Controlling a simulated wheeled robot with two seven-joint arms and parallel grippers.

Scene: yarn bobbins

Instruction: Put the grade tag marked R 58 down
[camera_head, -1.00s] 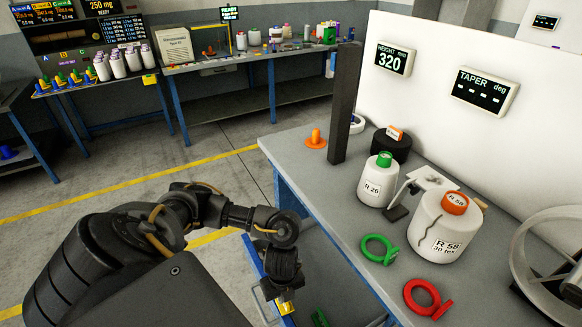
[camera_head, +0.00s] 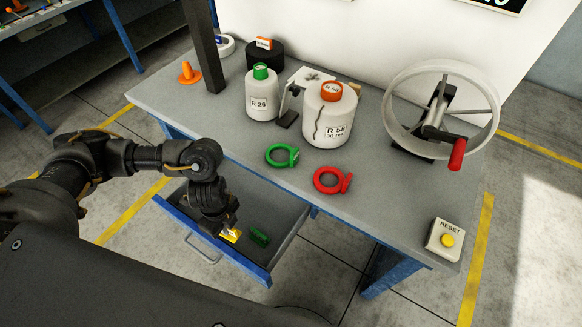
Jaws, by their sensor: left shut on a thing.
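My left gripper (camera_head: 229,231) is shut on a small yellow piece (camera_head: 232,236) over the open drawer (camera_head: 262,272); I cannot read any marking on it. A green piece (camera_head: 259,237) lies in the drawer, right of the gripper. A large white bobbin (camera_head: 325,118) on the table bears an R 58 label, and its orange top (camera_head: 332,91) also carries R 58 writing. A smaller white bobbin (camera_head: 261,101) marked R 26 with a green top stands to its left. I cannot tell whether the held piece reads R 58. My right gripper is not in view.
A green ring (camera_head: 282,156) and a red ring (camera_head: 330,181) lie near the table's front edge. A wheel with a red handle (camera_head: 457,154) and a RESET box (camera_head: 444,239) are at right. A dark post (camera_head: 205,50) rises at left. The table's front right is mostly clear.

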